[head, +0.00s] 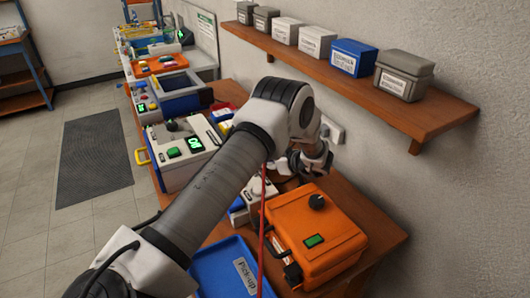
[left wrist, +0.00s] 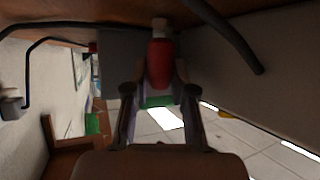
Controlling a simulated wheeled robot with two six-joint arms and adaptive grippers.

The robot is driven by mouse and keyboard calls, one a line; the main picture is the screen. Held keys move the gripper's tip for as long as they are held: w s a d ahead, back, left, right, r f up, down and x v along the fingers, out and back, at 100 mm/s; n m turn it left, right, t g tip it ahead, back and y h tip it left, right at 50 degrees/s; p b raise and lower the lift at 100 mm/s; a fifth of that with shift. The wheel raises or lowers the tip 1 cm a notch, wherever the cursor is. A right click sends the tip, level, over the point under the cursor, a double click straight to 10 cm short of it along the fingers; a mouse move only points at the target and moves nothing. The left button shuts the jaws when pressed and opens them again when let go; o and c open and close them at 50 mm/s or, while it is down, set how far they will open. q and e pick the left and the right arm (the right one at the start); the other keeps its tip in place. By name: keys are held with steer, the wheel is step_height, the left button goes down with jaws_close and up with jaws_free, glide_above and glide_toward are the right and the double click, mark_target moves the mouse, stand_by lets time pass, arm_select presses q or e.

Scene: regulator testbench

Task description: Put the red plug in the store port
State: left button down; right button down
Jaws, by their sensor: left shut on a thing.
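My left gripper (left wrist: 159,80) is shut on the red plug (left wrist: 160,58), which stands between the two fingers with its pale tip pointing to the top of the left wrist view. In the head view my left gripper (head: 306,164) is low behind the orange case, close to the wall, and its fingers are mostly hidden. The plug cannot be made out there. A thin red lead (head: 262,232) hangs in front of the bench. I cannot pick out the store port in either view. My right gripper is not in view.
An orange case (head: 338,228) with a black knob and green display stands at the bench's right. A blue Pick-up tray (head: 212,270) lies beside it. A white instrument (head: 172,166) stands farther left. A shelf (head: 440,118) with boxes overhangs the wall side. Black cables (left wrist: 235,38) curve near the plug.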

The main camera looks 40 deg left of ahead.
arm_select(q)
steer(key=shift+s+f, duration=0.1)
steer(key=shift+f, duration=0.05)
steer(key=c, duration=1.2)
jaws_free()
steer(key=shift+c, duration=0.2)
